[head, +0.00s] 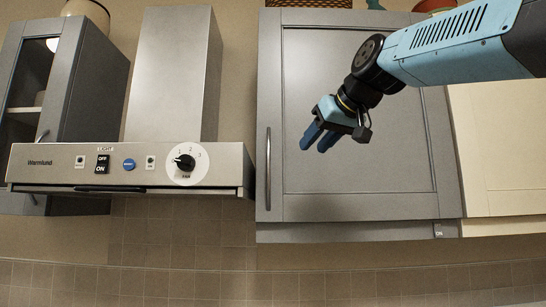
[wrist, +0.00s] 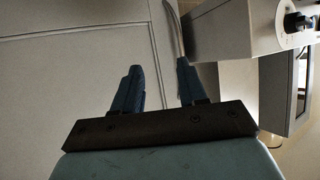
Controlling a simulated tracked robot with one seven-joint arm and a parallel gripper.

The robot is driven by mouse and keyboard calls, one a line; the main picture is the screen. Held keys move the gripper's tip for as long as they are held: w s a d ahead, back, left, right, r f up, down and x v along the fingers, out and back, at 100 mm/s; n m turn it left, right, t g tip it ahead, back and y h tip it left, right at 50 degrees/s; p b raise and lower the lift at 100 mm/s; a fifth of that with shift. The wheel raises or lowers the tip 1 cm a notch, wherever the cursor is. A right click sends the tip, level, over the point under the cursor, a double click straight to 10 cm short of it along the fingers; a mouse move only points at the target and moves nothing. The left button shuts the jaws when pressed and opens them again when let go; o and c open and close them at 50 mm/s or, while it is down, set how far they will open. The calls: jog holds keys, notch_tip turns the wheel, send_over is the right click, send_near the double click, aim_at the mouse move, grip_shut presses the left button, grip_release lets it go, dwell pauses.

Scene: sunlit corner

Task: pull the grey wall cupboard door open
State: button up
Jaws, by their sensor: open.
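The grey wall cupboard door (head: 355,110) fills the middle of the head view and looks shut. Its long upright metal handle (head: 268,168) is near the door's left edge. My gripper (head: 313,142) is open and empty, in front of the door and to the right of the handle in the head view. In the wrist view my gripper (wrist: 157,68) points along the pale door face (wrist: 75,70). The handle (wrist: 174,28) shows there beyond the right fingertip; the handle is not between the fingers. Whether the right finger touches it, I cannot tell.
A range hood (head: 130,168) with switches and a dial juts out left of the door; it also shows in the wrist view (wrist: 235,28). A grey cupboard with a glass door (head: 65,95) is at far left. A cream cupboard (head: 500,150) adjoins on the right. Tiled wall lies below.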

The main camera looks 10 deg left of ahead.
jog(key=n+y, duration=0.1)
send_near(270, 157)
jog(key=x, duration=0.9)
jog(key=shift+w, duration=0.1)
grip_shut()
dwell(0.3)
dwell(0.4)
